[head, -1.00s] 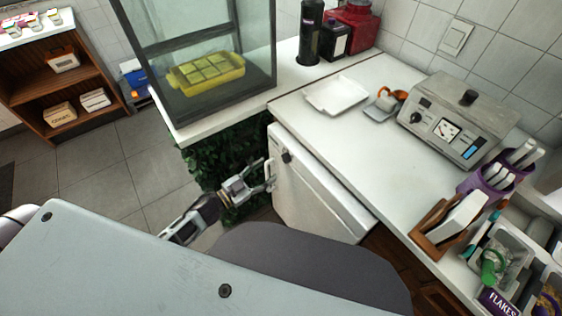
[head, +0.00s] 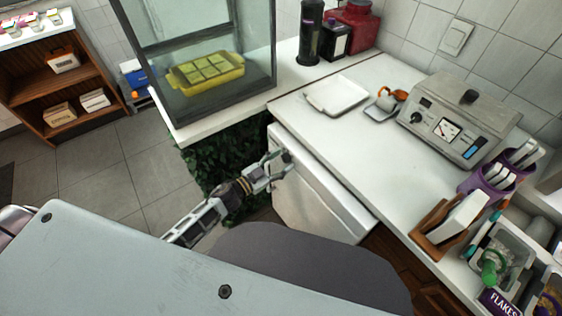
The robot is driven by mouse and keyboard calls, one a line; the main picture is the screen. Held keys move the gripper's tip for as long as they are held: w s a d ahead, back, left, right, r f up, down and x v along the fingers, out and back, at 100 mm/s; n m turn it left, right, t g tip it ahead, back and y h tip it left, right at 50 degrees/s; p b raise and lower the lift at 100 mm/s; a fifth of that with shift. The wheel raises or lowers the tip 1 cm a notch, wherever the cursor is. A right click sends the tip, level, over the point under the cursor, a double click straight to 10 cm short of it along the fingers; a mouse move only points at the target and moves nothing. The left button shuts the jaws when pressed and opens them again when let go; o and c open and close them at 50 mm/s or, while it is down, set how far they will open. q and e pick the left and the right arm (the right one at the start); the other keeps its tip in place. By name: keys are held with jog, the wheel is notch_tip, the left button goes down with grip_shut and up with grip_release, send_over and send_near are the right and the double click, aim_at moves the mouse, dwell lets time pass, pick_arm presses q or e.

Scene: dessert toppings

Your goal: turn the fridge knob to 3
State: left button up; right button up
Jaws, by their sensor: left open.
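The white fridge (head: 315,212) stands under the counter in the middle of the head view. Its small dark knob (head: 287,157) is near the top left corner of the front. My left gripper (head: 281,164) is open, with its fingertips close around the knob, one to the upper left and one below right. I cannot tell whether the fingers touch it. The number the knob points to is too small to read. My right gripper is not in view.
The white counter (head: 345,135) overhangs the fridge. A glass case (head: 215,100) with a yellow tray (head: 206,90) stands at the left. On the counter are a white square dish (head: 336,96), a grey machine (head: 459,122) and a purple holder (head: 490,187).

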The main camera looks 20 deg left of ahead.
pick_arm(q)
jog(key=shift+w+d, duration=0.1)
jog(key=shift+c, duration=0.2)
jog(key=c, duration=1)
